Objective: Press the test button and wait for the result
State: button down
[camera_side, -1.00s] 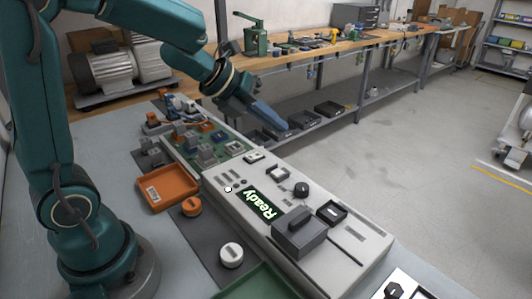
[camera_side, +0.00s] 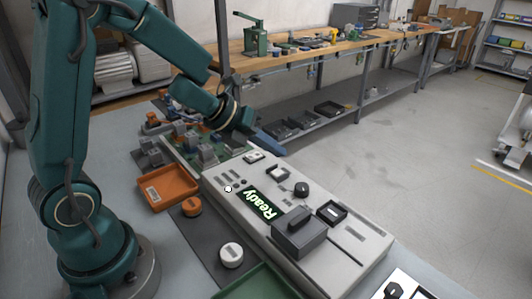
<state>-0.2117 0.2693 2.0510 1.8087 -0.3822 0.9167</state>
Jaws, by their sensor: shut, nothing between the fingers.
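The grey test unit (camera_side: 340,262) lies on the table, with a dark display (camera_side: 263,206) that reads "Ready" in light letters. Several small buttons sit on its panel, among them a round white button (camera_side: 228,189) left of the display. I cannot tell from the picture which one is the test button. A black knob (camera_side: 301,189) and a dark grey block (camera_side: 299,233) are also on the unit. My gripper (camera_side: 272,147) is shut and empty, above the far end of the unit, apart from the buttons. Its fingers point down to the right.
A green board with several grey parts (camera_side: 208,152) lies at the unit's far end. An orange tray (camera_side: 167,188), an orange round piece (camera_side: 191,206) and a white round piece (camera_side: 231,255) lie left of the unit. A green tray (camera_side: 262,284) is in front.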

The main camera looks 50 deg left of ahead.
aim_at(273, 178)
jog(key=shift+f, duration=1.35)
jog(key=shift+f, duration=0.1)
dwell(1.0)
jog(key=shift+f, duration=0.3)
jog(key=shift+f, duration=0.45)
dwell(0.7)
jog(key=shift+r, duration=0.9)
jog(key=shift+r, duration=2.5)
